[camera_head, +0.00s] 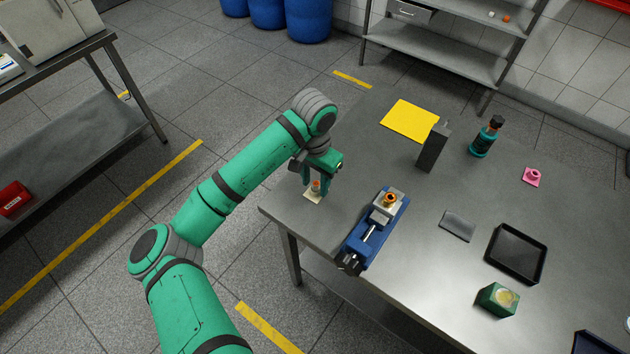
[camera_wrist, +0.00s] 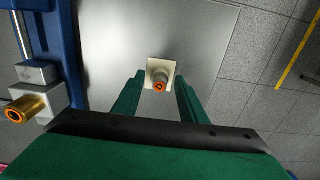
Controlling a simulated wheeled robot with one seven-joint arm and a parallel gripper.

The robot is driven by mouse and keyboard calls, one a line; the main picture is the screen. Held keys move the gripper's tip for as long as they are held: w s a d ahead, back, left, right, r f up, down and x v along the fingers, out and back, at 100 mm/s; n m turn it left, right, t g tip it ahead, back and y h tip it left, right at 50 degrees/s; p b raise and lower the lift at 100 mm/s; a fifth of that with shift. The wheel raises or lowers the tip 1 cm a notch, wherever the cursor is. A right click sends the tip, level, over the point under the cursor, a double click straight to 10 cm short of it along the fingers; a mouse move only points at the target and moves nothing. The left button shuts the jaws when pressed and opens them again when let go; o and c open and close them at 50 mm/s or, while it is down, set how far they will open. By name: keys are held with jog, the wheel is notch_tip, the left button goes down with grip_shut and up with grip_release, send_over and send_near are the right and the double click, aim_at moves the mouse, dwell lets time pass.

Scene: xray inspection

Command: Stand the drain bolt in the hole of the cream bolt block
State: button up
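The cream bolt block (camera_head: 311,198) lies flat near the table's left corner; it also shows in the wrist view (camera_wrist: 152,66). A small grey bolt with an orange end (camera_head: 316,186), which looks like the drain bolt, stands upright on the block; it shows too in the wrist view (camera_wrist: 160,81). Its lower end seems to be in the block's hole, but the hole itself is hidden. My gripper (camera_head: 315,181) is over the block, pointing down. Its fingers (camera_wrist: 158,92) are open either side of the bolt, with gaps visible on both sides.
A blue vise (camera_head: 361,236) holding a grey piece with a brass-orange fitting (camera_head: 389,199) stands right of the block. A dark upright block (camera_head: 433,148), yellow sheet (camera_head: 410,120), teal bottle (camera_head: 485,138), black tray (camera_head: 516,254) and green box (camera_head: 497,299) lie farther right.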

aim_at(315, 185)
jog(key=shift+r, duration=0.1)
notch_tip(315, 185, up, 11)
jog(key=shift+f, duration=0.2)
dwell(0.4)
